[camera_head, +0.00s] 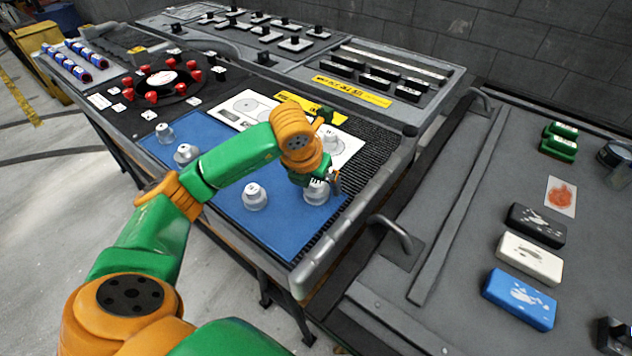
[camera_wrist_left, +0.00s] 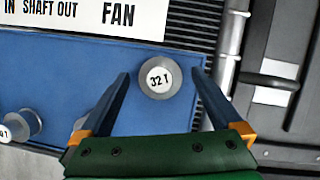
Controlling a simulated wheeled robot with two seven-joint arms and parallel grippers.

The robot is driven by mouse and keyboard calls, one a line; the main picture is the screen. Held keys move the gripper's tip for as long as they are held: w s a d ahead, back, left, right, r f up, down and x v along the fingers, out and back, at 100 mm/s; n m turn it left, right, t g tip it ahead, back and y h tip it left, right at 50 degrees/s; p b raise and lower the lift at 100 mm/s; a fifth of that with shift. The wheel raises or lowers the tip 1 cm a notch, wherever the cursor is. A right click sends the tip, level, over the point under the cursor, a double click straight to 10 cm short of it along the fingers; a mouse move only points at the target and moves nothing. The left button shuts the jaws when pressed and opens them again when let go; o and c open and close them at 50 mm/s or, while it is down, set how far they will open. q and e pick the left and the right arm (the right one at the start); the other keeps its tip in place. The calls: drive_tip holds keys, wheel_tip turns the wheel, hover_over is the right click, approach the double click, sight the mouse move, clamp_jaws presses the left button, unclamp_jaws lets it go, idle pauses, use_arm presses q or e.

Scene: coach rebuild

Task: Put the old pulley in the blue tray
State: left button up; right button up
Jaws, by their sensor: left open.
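A flat blue area (camera_head: 235,200), mat or tray, lies on the near part of the bench and carries several grey pulleys with white labelled tops. One pulley (camera_head: 316,193), labelled "32 T" in the wrist view (camera_wrist_left: 160,77), is at its right side. My left gripper (camera_head: 326,181) is over that pulley. In the wrist view its fingers (camera_wrist_left: 161,72) are open, one on each side of the pulley, with gaps showing. Another pulley (camera_head: 254,196) stands to the left. I cannot tell which pulley is the old one. My right gripper is not in view.
A white card (camera_head: 245,108) with drawings lies behind the pulleys; red-knobbed parts (camera_head: 163,85) stand farther back. A metal rail edges the bench. The right-hand table holds a blue block (camera_head: 519,298), a white block (camera_head: 529,258) and a black block (camera_head: 536,225).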

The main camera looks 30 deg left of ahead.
use_arm(q)
drive_tip(key=p+v, duration=0.1)
drive_tip(key=v, duration=1)
drive_tip(key=shift+r, duration=0.2)
